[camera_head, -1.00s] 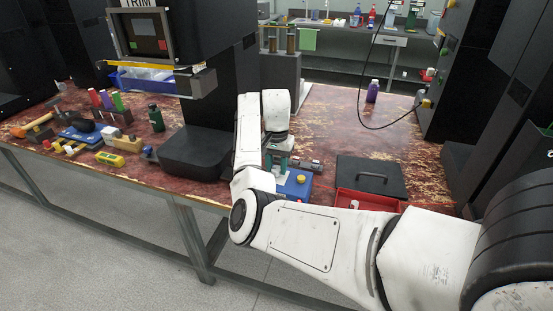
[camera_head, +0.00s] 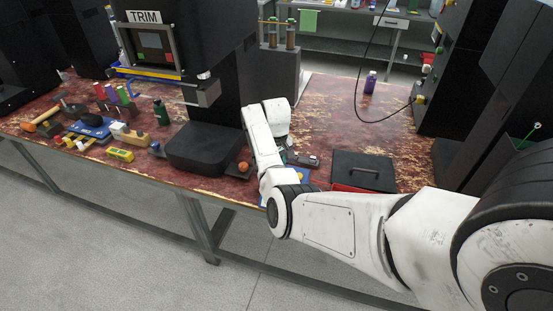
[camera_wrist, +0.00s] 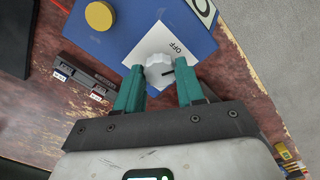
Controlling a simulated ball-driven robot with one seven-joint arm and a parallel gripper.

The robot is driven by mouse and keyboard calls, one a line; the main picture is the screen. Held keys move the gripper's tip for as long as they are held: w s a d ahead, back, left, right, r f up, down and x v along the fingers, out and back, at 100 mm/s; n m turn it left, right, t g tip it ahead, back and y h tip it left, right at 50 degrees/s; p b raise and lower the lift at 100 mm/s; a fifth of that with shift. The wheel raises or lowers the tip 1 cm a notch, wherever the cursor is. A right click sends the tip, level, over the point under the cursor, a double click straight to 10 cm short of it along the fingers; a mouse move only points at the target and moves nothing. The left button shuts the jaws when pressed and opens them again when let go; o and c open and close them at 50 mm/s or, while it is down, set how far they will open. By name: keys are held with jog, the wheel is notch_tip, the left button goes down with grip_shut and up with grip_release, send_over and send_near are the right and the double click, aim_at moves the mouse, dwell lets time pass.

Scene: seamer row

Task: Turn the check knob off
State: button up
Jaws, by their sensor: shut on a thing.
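The check knob (camera_wrist: 158,69) is white and ribbed, on a white plate (camera_wrist: 150,45) marked "OFF" in the wrist view. A short dark mark on the knob lies towards its lower right. The plate is on a blue panel (camera_wrist: 135,20) with a yellow round button (camera_wrist: 99,16). My gripper (camera_wrist: 159,74) has its teal fingers on either side of the knob and is shut on it. In the head view my arm hides the knob and most of the blue panel (camera_head: 306,175).
A dark block with small labelled parts (camera_wrist: 88,78) lies left of the panel in the wrist view. In the head view a black lid (camera_head: 363,172) lies right of my arm. The black TRIM machine (camera_head: 190,60) stands to the left.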

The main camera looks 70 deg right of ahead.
jog(key=n+p, duration=0.2)
jog(key=n, duration=0.2)
jog(key=shift+r+n, duration=0.1)
jog(key=shift+n, duration=0.2)
jog(key=shift+w, duration=0.1)
dwell(0.4)
jog(key=o, duration=1)
notch_tip(320, 180, up, 11)
jog(key=shift+f+b, duration=0.15)
jog(key=shift+b, duration=0.15)
